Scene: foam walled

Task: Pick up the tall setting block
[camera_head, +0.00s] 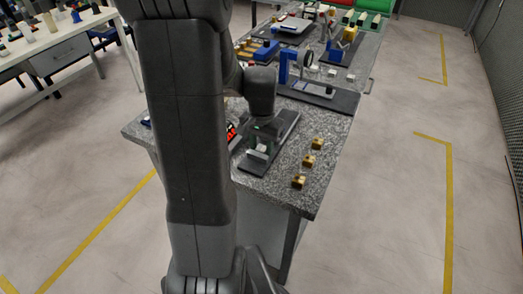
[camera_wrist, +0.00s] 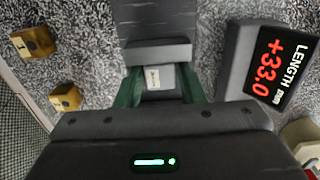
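A pale grey block (camera_wrist: 160,78) with a small unreadable label stands between my green fingertips in the wrist view. I take it for the tall setting block, but the label does not confirm this. My gripper (camera_wrist: 160,88) is lowered around it, one finger close on each side. I cannot tell whether the fingers press on it or leave a thin gap. In the head view my gripper (camera_head: 264,130) is low over a dark fixture plate (camera_head: 285,124), with small pale pieces (camera_head: 257,153) at its near end.
A blue-framed device (camera_head: 300,68) stands farther back.

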